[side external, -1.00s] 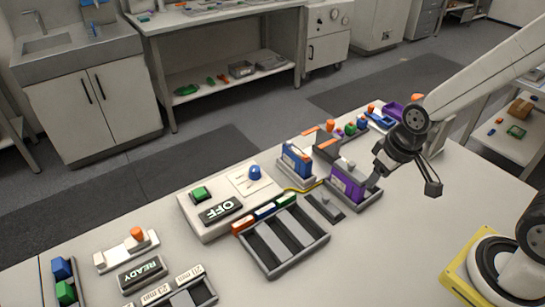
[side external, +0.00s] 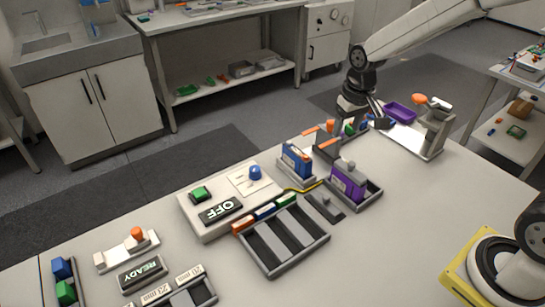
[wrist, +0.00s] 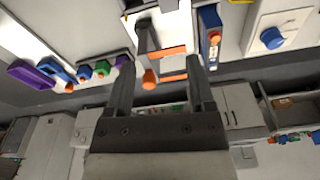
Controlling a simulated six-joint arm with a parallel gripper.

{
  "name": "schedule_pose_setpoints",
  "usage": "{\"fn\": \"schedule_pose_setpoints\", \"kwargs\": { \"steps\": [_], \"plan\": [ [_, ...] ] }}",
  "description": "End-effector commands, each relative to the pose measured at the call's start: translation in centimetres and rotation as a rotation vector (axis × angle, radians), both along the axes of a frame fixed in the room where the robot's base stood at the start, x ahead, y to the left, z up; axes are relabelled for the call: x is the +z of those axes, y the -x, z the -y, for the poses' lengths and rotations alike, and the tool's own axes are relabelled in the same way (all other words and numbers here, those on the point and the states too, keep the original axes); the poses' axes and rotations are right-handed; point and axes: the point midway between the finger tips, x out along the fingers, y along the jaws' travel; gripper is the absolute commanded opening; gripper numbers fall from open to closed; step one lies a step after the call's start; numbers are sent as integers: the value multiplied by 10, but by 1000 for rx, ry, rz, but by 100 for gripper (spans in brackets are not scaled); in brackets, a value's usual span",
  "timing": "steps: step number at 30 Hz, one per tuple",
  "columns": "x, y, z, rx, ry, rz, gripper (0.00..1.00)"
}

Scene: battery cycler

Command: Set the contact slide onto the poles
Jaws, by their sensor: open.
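The contact slide, a grey block with an orange knob (side external: 331,126) and orange bars, stands behind the blue battery in the side view. In the wrist view its orange knob (wrist: 150,79) and bars show between my fingers. The blue battery (side external: 297,161) stands upright in a light holder, and its top end shows in the wrist view (wrist: 210,35) right of my right finger. I cannot make out the poles clearly.
A purple battery (side external: 347,182) stands in a grey tray at the right. Several coloured caps (side external: 357,126) and a purple bin (side external: 400,113) lie near my gripper. A box with an OFF display (side external: 222,211) and a slotted rack (side external: 270,257) stand left. The front right table is clear.

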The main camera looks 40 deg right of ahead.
Motion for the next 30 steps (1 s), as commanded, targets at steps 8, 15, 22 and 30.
{"fn": "schedule_pose_setpoints", "kwargs": {
  "steps": [8,15,22,30],
  "plan": [
    [11,-53,22,-66,-8,-58,69],
    [18,-83,38,-110,-13,-96,69],
    [20,-91,43,-123,-16,-109,69],
    [16,-91,43,-123,-16,-110,69]
  ]
}}
